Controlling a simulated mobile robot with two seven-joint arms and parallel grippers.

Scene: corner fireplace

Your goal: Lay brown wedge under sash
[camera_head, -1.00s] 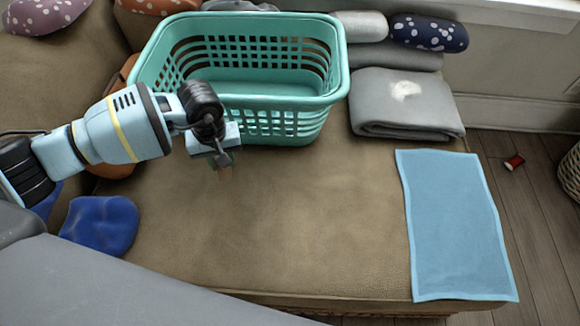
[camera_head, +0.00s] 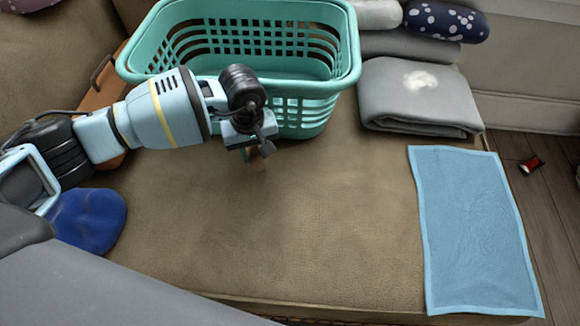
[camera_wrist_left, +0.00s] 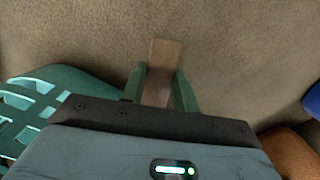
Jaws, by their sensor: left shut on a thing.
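My left gripper (camera_head: 260,150) is above the brown cushion top, just in front of the teal basket. It is shut on a brown wedge (camera_head: 257,164), whose end sticks out below the fingers. In the left wrist view the wedge (camera_wrist_left: 165,54) lies between the two green fingers and its flat end points away from the gripper. The part nearer the palm is hidden. I cannot make out a sash in these views. My right gripper is not in view.
The teal basket (camera_head: 306,118) stands behind the gripper. A folded grey blanket (camera_head: 420,103) and a light blue cloth (camera_head: 475,230) lie on the right. A blue object (camera_head: 88,220) lies at left. The middle of the cushion (camera_head: 290,235) is clear. A red spool (camera_head: 531,163) lies on the floor.

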